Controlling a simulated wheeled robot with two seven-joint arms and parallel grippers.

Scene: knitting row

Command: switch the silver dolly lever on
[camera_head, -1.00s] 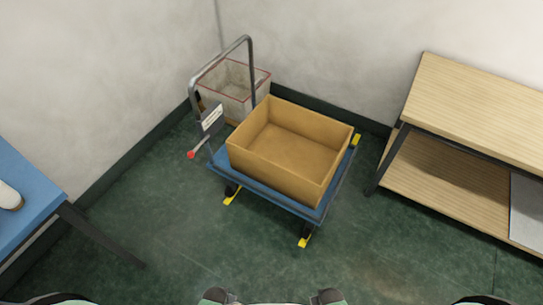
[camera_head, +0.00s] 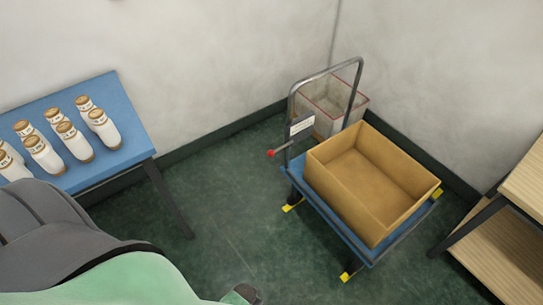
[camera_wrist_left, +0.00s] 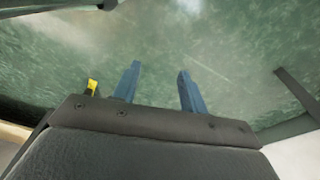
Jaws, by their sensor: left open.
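The dolly (camera_head: 347,240) has a blue deck, a silver tube handle (camera_head: 325,72) and yellow-tipped feet. It stands on the green floor right of centre in the head view. A lever with a red knob (camera_head: 271,153) sticks out to the left from a dark box with a white label (camera_head: 302,125) on the handle's left post. My left arm fills the lower left of the head view, and its fingers are not clearly seen there. In the left wrist view my left gripper (camera_wrist_left: 158,80) is open and empty, with two blue fingers over bare floor. My right gripper is not in view.
An open cardboard box (camera_head: 345,205) sits on the dolly. A pale red-edged bin (camera_head: 355,107) stands behind the handle by the wall. A blue table (camera_head: 115,95) with several white bottles is at left. A wooden shelf (camera_head: 490,265) is at right. Floor left of the dolly is clear.

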